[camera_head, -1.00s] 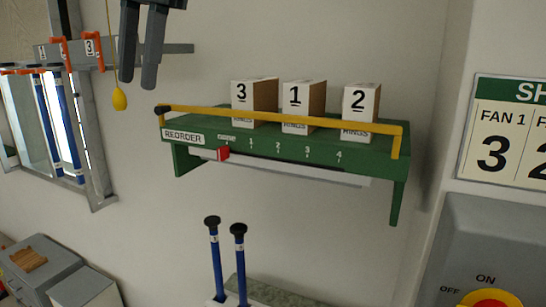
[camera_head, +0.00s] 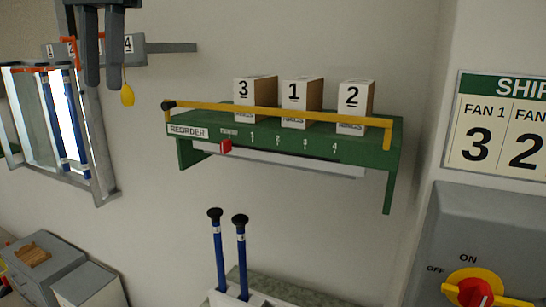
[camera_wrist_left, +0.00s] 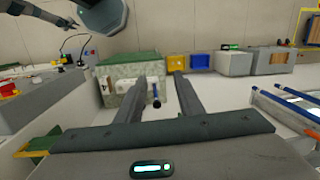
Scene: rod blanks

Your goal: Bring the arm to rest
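My left gripper (camera_head: 103,84) hangs at the top left of the head view, in front of the grey rail with the numbered tags. Its two dark fingers are apart with nothing between them. In the left wrist view the fingers of my left gripper (camera_wrist_left: 158,88) also stand apart; a dark-tipped blue rod seen between them is well beyond. My right gripper cannot be made out in either view.
A green shelf (camera_head: 290,137) with a yellow bar holds three white boxes, marked 3, 1 and 2. Two blue rods (camera_head: 241,255) with black knobs stand upright below it. A yellow pull (camera_head: 127,96) hangs beside my left gripper. A grey switch box (camera_head: 485,235) is at right.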

